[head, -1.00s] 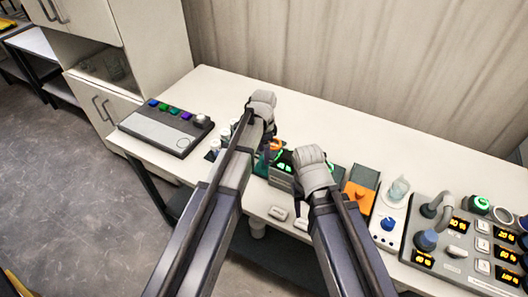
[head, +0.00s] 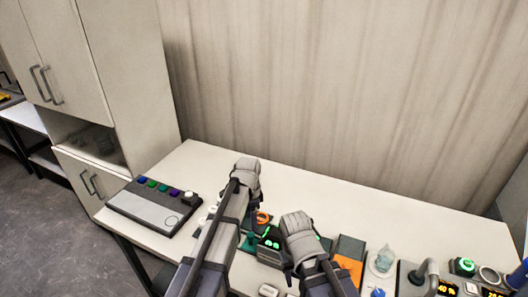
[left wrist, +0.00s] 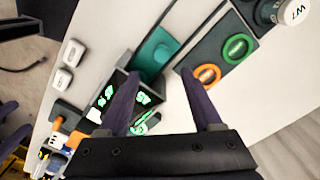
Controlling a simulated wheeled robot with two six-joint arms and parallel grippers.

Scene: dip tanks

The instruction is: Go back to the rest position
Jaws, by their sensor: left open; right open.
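My left gripper (head: 246,180) is over the white table in the head view, with its fingers hidden behind its wrist. In the left wrist view its two dark fingers (left wrist: 157,88) are apart with nothing between them. They point over a black box with green lit digits (left wrist: 143,122) and a teal block (left wrist: 158,50). My right gripper (head: 297,238) is to the right of the left one, over the same table. Its fingers are hidden by its grey wrist in the head view. Nothing held shows at either gripper.
A grey button panel (head: 150,208) lies on the table's left end. An orange-and-dark block (head: 348,262), a glass flask (head: 382,260) and a console with a hose (head: 430,280) stand at right. An orange ring (left wrist: 207,74) is near the left fingers. The table's back strip is clear.

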